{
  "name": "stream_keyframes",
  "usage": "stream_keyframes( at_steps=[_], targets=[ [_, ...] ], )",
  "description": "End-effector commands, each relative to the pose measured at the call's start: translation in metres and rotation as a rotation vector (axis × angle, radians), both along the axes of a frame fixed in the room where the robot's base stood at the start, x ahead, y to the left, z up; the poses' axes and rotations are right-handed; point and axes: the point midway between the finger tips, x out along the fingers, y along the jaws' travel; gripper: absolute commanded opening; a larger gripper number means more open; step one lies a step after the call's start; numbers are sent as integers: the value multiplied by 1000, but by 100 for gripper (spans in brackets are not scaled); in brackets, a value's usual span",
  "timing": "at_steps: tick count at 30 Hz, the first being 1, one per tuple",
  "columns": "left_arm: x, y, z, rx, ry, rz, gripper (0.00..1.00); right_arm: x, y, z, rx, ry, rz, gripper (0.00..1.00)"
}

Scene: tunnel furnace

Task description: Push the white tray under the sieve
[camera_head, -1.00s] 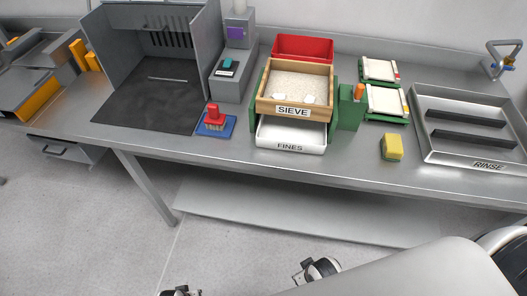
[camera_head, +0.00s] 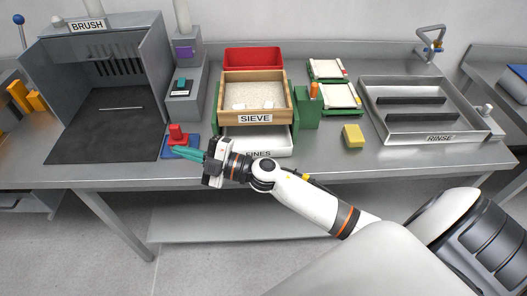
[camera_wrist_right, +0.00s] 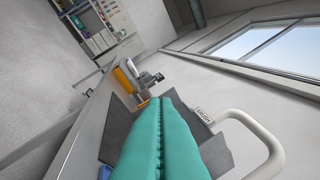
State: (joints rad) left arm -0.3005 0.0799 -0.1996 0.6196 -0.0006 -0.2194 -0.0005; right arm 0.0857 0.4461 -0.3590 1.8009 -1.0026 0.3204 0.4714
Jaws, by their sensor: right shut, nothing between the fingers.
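The white tray (camera_head: 281,142), labelled FINES, sticks out at the front below the wooden sieve (camera_head: 255,118). The sieve holds pale granular material and a few white lumps. My right gripper (camera_head: 178,152) is in front of the bench's near edge area, left of the tray, with its teal fingers pointing left at the blue pad. In the right wrist view, the teal fingers (camera_wrist_right: 160,140) lie side by side, shut and empty. My left gripper is not in view.
A red-handled brush (camera_head: 177,134) stands on a blue pad (camera_head: 168,148) beside my fingers. A red bin (camera_head: 253,58) is behind the sieve. A yellow sponge (camera_head: 353,136) and rinse basin (camera_head: 439,139) lie to the right. A dark-floored booth (camera_head: 110,130) is at left.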

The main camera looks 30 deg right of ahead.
Motion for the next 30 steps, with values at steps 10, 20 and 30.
stream_keyframes(
  at_steps=[10, 20, 30],
  targets=[
    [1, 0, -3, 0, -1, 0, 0, -40, 0, -32, -816, -51, 670, 0],
    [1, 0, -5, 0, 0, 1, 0, -39, -160, -44, -1550, 459, 734, 0],
    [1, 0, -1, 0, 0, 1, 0, -43, -201, -44, -1677, 632, 684, 0]
  ],
)
